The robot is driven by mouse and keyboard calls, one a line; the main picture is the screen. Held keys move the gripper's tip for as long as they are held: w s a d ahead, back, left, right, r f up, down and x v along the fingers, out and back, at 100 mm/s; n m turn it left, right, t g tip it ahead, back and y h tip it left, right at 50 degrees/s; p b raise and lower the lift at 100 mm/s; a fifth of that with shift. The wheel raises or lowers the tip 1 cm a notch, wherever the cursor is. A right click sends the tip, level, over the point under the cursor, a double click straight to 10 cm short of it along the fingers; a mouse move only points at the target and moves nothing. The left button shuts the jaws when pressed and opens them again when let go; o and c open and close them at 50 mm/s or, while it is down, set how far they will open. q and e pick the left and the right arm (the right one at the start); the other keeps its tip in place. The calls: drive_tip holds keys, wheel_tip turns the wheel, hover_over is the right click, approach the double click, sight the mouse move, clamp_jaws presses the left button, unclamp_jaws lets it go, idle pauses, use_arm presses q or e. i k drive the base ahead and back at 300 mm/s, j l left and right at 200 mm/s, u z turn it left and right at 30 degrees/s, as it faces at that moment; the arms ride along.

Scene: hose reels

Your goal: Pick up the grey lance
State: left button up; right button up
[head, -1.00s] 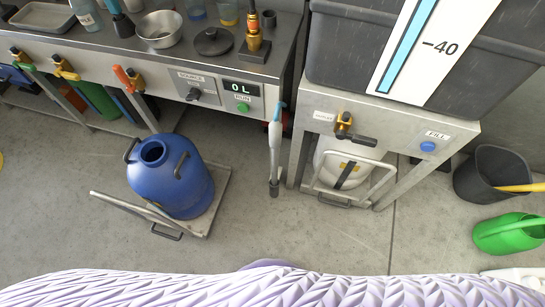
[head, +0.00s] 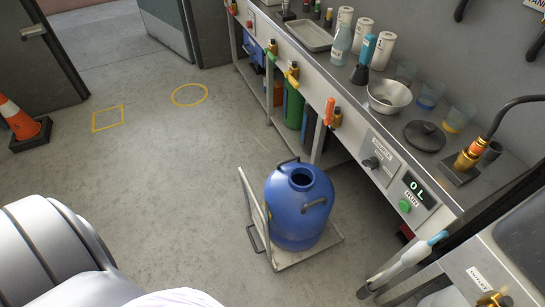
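A light grey lance (head: 408,262) with a blue tip shows in the head view at the lower right. It is in the gap between the bench and the metal stand beside it. Its lower end reaches a dark piece near the bottom edge; I cannot tell how it is held there. Neither of my grippers is in view.
A blue drum (head: 297,214) sits on a flat trolley (head: 318,251) left of the lance. The bench (head: 452,183) carries a steel bowl (head: 389,96), a dark lid (head: 425,136) and cups. A traffic cone (head: 20,122) stands far left. The floor left of the trolley is clear.

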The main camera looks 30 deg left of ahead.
sight(421, 250)
drive_tip(key=u, duration=0.7)
drive_tip(key=z, duration=1.3)
